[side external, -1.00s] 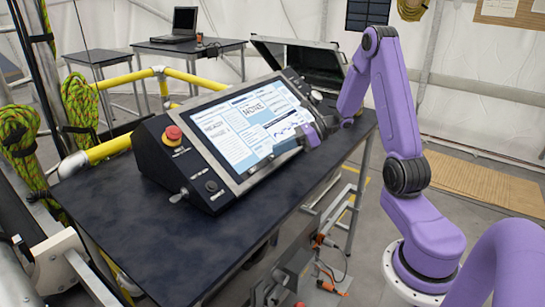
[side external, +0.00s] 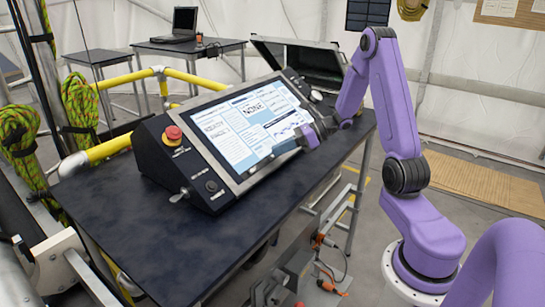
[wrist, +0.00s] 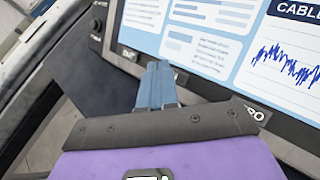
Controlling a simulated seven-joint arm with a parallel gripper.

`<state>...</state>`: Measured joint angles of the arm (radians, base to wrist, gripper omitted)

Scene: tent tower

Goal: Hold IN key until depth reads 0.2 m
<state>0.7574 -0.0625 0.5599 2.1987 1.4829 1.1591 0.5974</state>
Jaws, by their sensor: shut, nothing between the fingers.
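A touchscreen console (side external: 205,193) stands tilted on the dark table, with a lit screen (side external: 235,150) of white and pale-blue panels. One panel reads NONE; the depth figure and the IN key are too small to make out. My gripper (side external: 304,139) is shut and empty at the screen's lower right edge. In the wrist view, the light-blue fingertips (wrist: 158,72) are together over the lower bezel and bottom edge of the screen (wrist: 205,35). I cannot tell whether they touch it. A panel headed CABLE with a blue trace shows at the right.
A red emergency button (side external: 173,133) and a knob sit on the console's left end. The table's front (side external: 110,215) is bare. An open black case (side external: 300,65) stands behind. Yellow rails (side external: 110,148) and coiled ropes are at left.

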